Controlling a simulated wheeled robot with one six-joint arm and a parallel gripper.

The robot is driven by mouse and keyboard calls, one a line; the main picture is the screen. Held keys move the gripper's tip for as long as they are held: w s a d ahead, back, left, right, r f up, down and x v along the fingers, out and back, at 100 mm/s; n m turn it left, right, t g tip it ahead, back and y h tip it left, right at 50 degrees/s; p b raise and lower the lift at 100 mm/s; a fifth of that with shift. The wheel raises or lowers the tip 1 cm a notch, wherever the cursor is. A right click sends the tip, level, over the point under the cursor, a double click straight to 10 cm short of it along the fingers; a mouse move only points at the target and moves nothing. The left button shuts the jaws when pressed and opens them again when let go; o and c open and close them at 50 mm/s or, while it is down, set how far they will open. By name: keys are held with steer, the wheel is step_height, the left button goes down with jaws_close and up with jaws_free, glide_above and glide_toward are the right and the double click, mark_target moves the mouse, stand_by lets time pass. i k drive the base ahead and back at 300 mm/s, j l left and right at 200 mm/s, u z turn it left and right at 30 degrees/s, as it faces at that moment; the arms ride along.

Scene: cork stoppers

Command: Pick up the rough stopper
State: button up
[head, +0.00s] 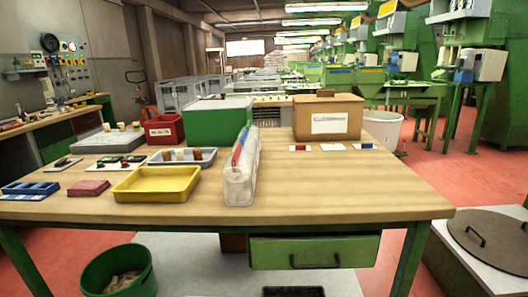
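Several small stoppers stand or lie on the wooden table (330,185). Some pale ones (121,126) stand upright on a grey slab (90,146) at the back left. Several tan to dark brown ones (197,154) sit in a low grey tray (207,160) behind the yellow tray. They are too small for me to tell which one is the rough stopper. My gripper is not in view.
An empty-looking yellow tray (158,182), a tall clear container (240,185), a green box (215,122), a red bin (163,130) and a labelled cardboard box (327,106) crowd the left and back. The table's right front is clear. A green bucket (117,270) stands below.

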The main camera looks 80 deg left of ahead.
mark_target(197, 152)
steer(key=u, duration=2.8)
